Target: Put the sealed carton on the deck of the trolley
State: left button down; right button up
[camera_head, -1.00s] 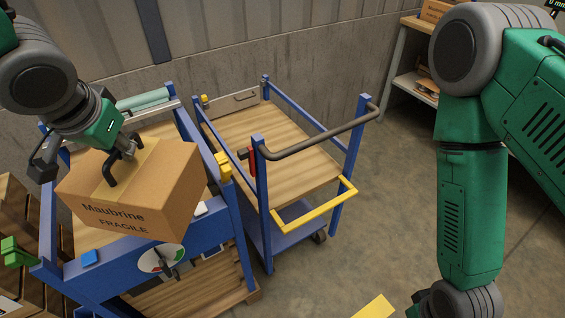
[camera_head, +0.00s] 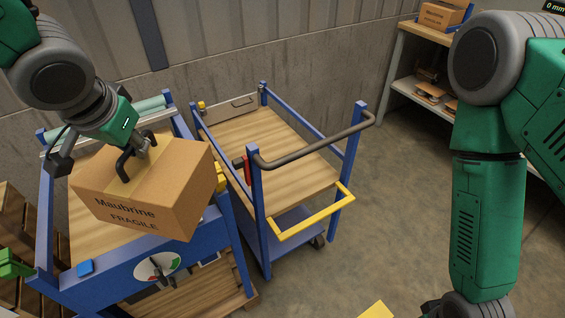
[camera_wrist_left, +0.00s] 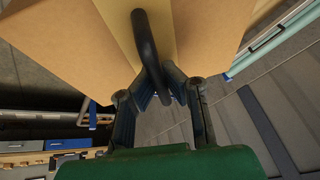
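The sealed carton (camera_head: 145,190), marked "Maubrine FRAGILE", hangs tilted from its black handle above the front of the blue workbench. My left gripper (camera_head: 138,150) is shut on that handle; the wrist view shows the handle (camera_wrist_left: 147,45) between the fingers (camera_wrist_left: 163,97) and the carton (camera_wrist_left: 60,40) beyond. The trolley (camera_head: 260,190) stands to the right of the carton, with a bare wooden deck (camera_head: 245,145), blue posts and a dark push handle. My right arm comes down at the right edge; its gripper is out of view.
A shelf (camera_head: 410,70) with boxes stands at the back right. Open floor lies right of the trolley.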

aim_at(282, 174)
jog(key=i+l+z, duration=0.35)
jog(key=i, duration=0.2)
jog(key=i+z, duration=0.3)
jog(key=i, duration=0.2)
